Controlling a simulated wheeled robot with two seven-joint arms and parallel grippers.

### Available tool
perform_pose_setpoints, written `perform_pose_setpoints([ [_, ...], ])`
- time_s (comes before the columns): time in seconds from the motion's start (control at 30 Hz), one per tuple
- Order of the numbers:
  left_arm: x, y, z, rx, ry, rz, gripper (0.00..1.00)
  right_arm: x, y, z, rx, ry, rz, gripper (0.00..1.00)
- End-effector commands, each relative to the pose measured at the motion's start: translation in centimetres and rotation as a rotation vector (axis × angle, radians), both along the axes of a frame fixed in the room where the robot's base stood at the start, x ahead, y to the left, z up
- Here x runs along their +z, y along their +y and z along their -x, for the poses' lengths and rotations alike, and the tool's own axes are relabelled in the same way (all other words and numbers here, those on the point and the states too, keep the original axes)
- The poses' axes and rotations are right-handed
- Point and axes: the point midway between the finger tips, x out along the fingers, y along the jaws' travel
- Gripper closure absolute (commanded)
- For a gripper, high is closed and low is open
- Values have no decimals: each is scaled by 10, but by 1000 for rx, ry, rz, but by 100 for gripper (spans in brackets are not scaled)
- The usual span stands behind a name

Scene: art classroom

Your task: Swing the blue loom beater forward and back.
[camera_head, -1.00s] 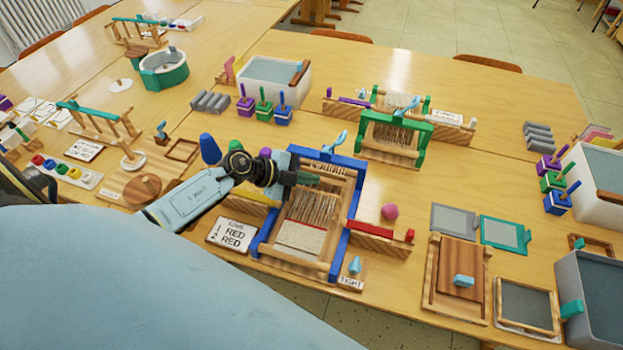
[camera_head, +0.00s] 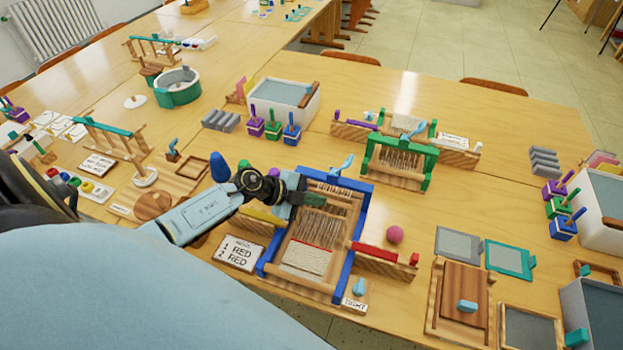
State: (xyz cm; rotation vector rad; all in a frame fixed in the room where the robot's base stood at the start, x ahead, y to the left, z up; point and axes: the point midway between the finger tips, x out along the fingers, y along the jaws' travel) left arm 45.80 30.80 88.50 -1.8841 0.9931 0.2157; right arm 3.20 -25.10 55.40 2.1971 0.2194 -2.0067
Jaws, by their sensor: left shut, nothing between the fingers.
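The blue loom (camera_head: 358,236) stands on the near table, with a wooden frame, pale warp threads and a strip of woven cloth with a red line at its near end. A blue bar with a light-blue handle (camera_head: 344,164) crosses its far end. My left gripper (camera_head: 316,200) reaches in from the left over the loom's far left part, just nearer than that bar. Its dark fingers are shut and appear empty. I cannot tell whether they touch the loom. My arm hides part of the loom's left side. My right gripper is not in view.
A green loom (camera_head: 430,168) stands behind to the right. Printing trays and frames fill the right side.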

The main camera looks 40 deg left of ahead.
Motion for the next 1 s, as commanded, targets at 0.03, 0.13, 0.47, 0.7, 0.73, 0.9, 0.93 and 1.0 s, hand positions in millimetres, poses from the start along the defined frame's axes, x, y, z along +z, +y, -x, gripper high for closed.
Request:
perform_pose_setpoints([
  [0.03, 7, -1, 2, -1, 1, 1, 100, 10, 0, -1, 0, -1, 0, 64],
  [0.13, 16, -4, 6, -2, 0, 1, 100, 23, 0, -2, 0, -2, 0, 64],
  [0.47, 43, 9, 38, -8, 1, -3, 100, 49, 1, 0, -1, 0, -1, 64],
  [0.7, 67, 34, 68, -9, 2, -1, 100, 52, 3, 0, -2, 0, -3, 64],
  [0.73, 68, 36, 71, -9, 2, -1, 100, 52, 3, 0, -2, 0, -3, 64],
  [0.9, 76, 43, 79, -8, -1, 1, 100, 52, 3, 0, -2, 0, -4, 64],
  [0.93, 76, 44, 80, -8, -1, 1, 100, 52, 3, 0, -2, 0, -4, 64],
  [1.0, 77, 44, 81, -8, -1, 2, 100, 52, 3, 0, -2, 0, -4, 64],
])
